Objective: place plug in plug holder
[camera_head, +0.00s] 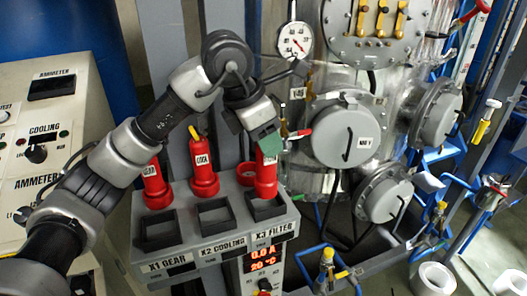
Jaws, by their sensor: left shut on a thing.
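My left gripper (265,143) reaches in from the left and points down. It is shut on the top of a red plug (266,180). This plug is roughly upright at the back edge of the square socket marked X3 FILTER (264,208). I cannot tell whether its lower end touches the panel. Two more red plugs with white labels, the left one (155,185) and the middle one (203,172), stand behind the X1 GEAR socket (159,224) and the X2 COOLING socket (214,216). These three front sockets look empty. A red ring-like part (246,174) shows just left of the held plug. My right gripper is out of view.
A control panel with an ammeter (52,86) and knobs stands at the left. A metal vessel with round flanged covers (346,135) and a dial gauge (295,40) is close on the right. Blue pipes and yellow valves (326,256) fill the lower right.

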